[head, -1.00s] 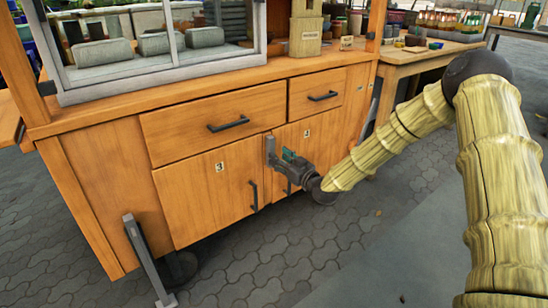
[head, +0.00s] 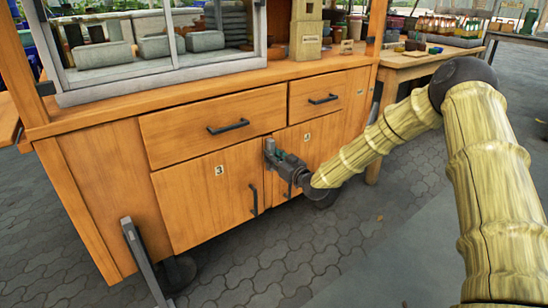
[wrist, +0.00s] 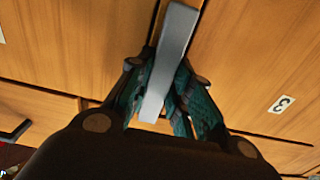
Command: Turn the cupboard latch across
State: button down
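The latch is a grey bar (head: 269,153) on the cupboard front, at the top where the two doors meet. In the head view it stands about upright. In the wrist view the latch (wrist: 172,60) runs between the teal fingers of my gripper (wrist: 166,80), with its near end toward the palm. The fingers have converged closely on both sides of it and appear to grip it. In the head view my gripper (head: 281,159) is at the latch, partly hiding the right door (head: 308,138). The left door (head: 215,195) looks shut.
Two drawers with dark handles (head: 228,126) sit above the doors. A dark door handle (head: 254,199) is just left of and below my gripper. A wooden side table (head: 405,68) stands at the right. The paving in front of the cupboard is open.

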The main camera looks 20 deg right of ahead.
jog(key=shift+d+r+m+p, duration=0.1)
jog(key=shift+d+m+p, duration=0.05)
jog(key=shift+m+p, duration=0.3)
jog(key=m+p, duration=0.1)
jog(key=m, duration=0.4)
jog(key=m+p, duration=0.1)
jog(key=m, duration=0.5)
jog(key=m+p, duration=0.1)
jog(key=m, duration=0.5)
jog(key=shift+w+d+f, duration=0.1)
jog(key=shift+d+f, duration=0.15)
jog(key=shift+f, duration=0.1)
dwell(0.3)
jog(key=c, duration=1.3)
grip_release()
jog(key=shift+d, duration=0.1)
jog(key=v, duration=1.1)
jog(key=shift+s, duration=0.5)
